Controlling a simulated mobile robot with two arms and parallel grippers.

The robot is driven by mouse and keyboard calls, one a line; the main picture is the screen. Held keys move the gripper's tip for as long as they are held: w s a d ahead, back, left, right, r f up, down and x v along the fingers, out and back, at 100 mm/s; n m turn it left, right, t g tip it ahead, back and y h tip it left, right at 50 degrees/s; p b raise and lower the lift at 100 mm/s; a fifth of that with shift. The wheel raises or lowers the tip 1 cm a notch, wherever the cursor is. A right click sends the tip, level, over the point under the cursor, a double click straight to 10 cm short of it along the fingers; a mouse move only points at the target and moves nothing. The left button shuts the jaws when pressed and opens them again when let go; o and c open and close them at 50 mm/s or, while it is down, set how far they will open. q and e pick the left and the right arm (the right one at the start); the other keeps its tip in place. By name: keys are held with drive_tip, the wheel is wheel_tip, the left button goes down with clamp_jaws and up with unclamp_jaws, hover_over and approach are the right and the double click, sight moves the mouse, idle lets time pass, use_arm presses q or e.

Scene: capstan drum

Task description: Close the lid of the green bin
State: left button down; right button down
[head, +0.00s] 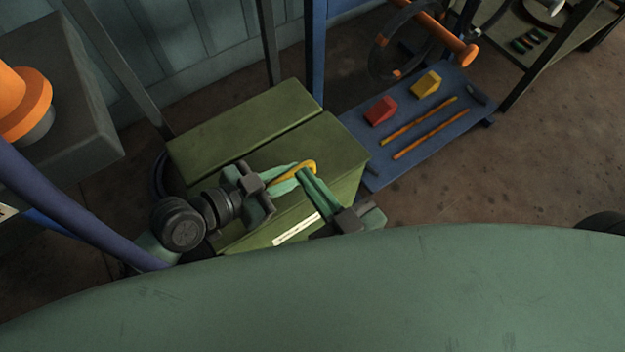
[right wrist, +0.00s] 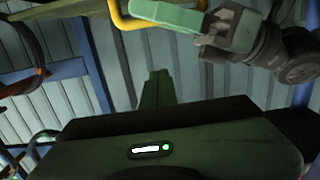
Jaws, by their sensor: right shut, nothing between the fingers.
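The green bin (head: 345,190) stands in the middle of the head view. Its top shows a back panel (head: 225,130) and a front panel (head: 325,135) with a dark seam between them; the front panel looks lowered. A yellow handle (head: 311,164) sits at the front panel's front edge and shows at the top of the right wrist view (right wrist: 124,18). My left gripper (head: 293,174) is at the handle, fingers along it; its grip is unclear. It also shows in the wrist view (right wrist: 165,14). My right gripper (head: 304,174) is shut and empty, its tips close to the handle.
A blue platform (head: 440,100) right of the bin holds a red block (head: 381,111), a yellow block (head: 426,84) and two orange rods (head: 424,135). A grey block (head: 60,90) with an orange piece (head: 22,95) is at left. Posts rise behind the bin.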

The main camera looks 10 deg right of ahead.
use_arm(q)
drive_tip(key=shift+s+d+r, duration=0.15)
drive_tip(key=shift+r, duration=0.15)
use_arm(e)
hover_over(297, 188)
drive_tip(key=w, duration=0.2)
drive_tip(key=shift+a+f, duration=0.2)
drive_tip(key=shift+a, duration=0.25)
drive_tip(key=shift+s+d+f, duration=0.1)
drive_tip(key=shift+s+f, duration=0.05)
drive_tip(key=shift+f, duration=0.5)
drive_tip(key=shift+s+f, duration=0.1)
drive_tip(key=shift+f, duration=0.5)
drive_tip(key=shift+s+d+f, duration=0.15)
drive_tip(key=shift+s+f, duration=0.15)
drive_tip(key=shift+f, duration=0.4)
drive_tip(key=shift+s+d+f+t, duration=0.1)
drive_tip(key=shift+s+f+t, duration=0.1)
drive_tip(key=shift+f, duration=0.3)
drive_tip(key=shift+s+d+f+t, duration=0.1)
drive_tip(key=shift+s+f, duration=0.1)
drive_tip(key=shift+f, duration=0.25)
